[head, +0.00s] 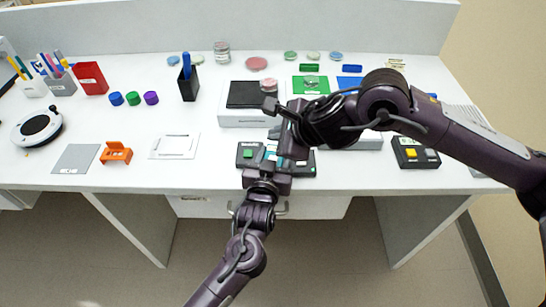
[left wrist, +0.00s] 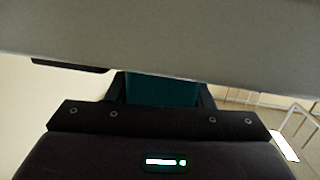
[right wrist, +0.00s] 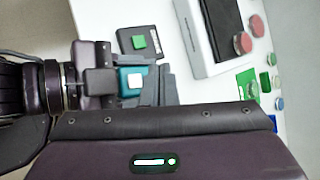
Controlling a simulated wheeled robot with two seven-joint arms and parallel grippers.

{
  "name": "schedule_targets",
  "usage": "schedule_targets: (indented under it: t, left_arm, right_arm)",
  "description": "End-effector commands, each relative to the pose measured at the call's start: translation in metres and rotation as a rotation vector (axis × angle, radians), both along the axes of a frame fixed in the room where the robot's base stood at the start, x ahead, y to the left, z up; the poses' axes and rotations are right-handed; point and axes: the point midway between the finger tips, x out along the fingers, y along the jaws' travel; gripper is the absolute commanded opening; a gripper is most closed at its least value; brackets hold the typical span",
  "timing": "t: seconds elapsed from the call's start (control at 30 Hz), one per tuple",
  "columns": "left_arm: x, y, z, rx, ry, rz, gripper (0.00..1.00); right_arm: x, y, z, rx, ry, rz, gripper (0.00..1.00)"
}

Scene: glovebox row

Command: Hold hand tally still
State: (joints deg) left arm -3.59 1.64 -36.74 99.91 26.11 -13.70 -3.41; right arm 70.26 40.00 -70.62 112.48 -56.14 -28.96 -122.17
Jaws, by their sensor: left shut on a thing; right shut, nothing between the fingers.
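The hand tally is a small teal body (right wrist: 131,76) with a white button (right wrist: 134,82) facing up in the right wrist view. My left gripper (head: 267,163) is shut on it near the front of the desk; in the left wrist view its teal side (left wrist: 160,90) shows between the fingers. My right gripper (head: 291,147) is shut and empty, pointing down right beside the tally. In the right wrist view its grey fingers (right wrist: 160,86) are close to the tally; I cannot tell whether they touch it. In the head view the two grippers hide most of the tally.
A black-topped device (head: 249,95) stands farther back. An orange holder (head: 116,153) and white frame (head: 174,146) lie left.

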Motion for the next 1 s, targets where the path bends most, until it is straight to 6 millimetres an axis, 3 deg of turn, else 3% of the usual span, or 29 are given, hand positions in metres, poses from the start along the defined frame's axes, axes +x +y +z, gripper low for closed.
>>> schedule_targets:
  t: [0.8,1.0]
  left_arm:
    - [0.0,0.0,0.0,0.0,0.0,0.0,0.23]
    - [0.0,0.0,0.0,0.0,0.0,0.0,0.23]
  right_arm:
    - [0.0,0.0,0.001,0.0,0.0,0.0,0.0]
    - [0.0,0.003,0.021,0.002,-0.002,0.003,0.0]
